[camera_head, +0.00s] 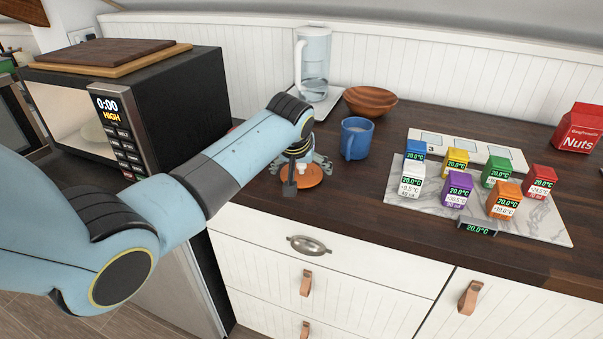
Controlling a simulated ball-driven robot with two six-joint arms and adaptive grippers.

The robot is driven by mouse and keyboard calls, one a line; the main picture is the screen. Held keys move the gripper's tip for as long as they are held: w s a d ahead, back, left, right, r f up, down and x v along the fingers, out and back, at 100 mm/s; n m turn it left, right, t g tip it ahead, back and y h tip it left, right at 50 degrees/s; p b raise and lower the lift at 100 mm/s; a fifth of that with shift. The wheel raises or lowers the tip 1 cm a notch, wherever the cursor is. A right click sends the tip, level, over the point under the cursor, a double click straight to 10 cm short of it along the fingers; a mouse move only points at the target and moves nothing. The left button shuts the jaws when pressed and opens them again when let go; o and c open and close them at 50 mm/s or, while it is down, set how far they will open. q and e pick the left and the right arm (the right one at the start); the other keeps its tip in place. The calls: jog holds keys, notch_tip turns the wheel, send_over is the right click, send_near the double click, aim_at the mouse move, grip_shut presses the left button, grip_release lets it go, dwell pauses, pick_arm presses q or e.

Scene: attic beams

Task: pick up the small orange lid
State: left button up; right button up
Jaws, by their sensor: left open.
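The small orange lid (314,180) lies on the dark wooden counter near its front edge, left of the blue mug. It is a round, shallow disc, with a small pale part showing at its middle. My left gripper (303,171) reaches in from the left and is over the lid, pointing down, with its jaws open. One dark finger shows in front of the lid's left side and hides part of it. I cannot tell whether the fingers touch the lid. My right gripper is not in view.
A blue mug (356,138), a wooden bowl (370,101) and a clear pitcher (313,62) stand behind the lid. A marble board (540,220) with several colored cubes is to the right. A black microwave (180,95) stands left. A red nuts carton (579,128) is far right.

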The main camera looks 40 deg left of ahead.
pick_arm(q)
jog(key=shift+w+a+f, duration=0.1)
jog(key=shift+w+f, duration=0.05)
jog(key=shift+f, duration=0.2)
jog(key=shift+c, duration=0.3)
jog(key=c, duration=0.8)
jog(key=shift+r, duration=0.15)
